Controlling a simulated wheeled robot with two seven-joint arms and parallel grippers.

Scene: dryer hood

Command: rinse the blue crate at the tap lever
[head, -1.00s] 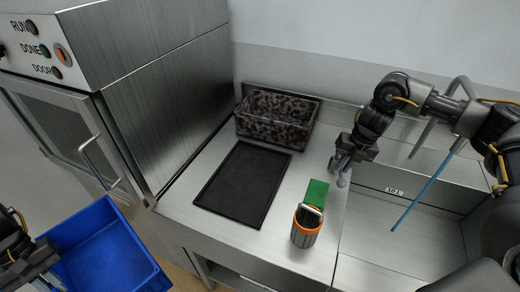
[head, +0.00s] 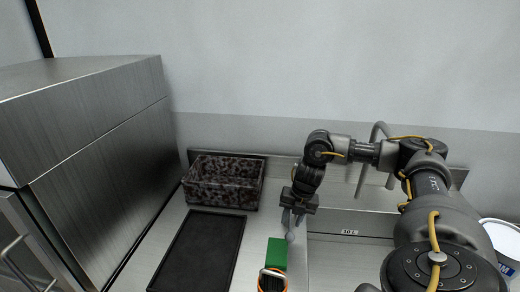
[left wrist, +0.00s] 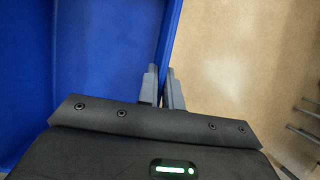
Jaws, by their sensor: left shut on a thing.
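The blue crate (left wrist: 100,60) shows only in the left wrist view, at the left and top. My left gripper (left wrist: 162,75) is shut on the crate's wall, one finger on each side. The crate's far parts are out of frame. In the head view my right gripper (head: 293,212) points down at the grey tap lever (head: 290,237), by the left edge of the sink. It is at or very close to the lever; I cannot tell whether its fingers grip it. The grey tap spout (head: 379,130) arches behind my right arm. No blue stream shows under it.
A speckled dark bin (head: 225,182) stands at the back of the counter, with a black tray (head: 200,250) before it. A green block (head: 277,254) and an orange-rimmed container (head: 272,281) are in front of the lever. A steel machine (head: 100,160) blocks the left side.

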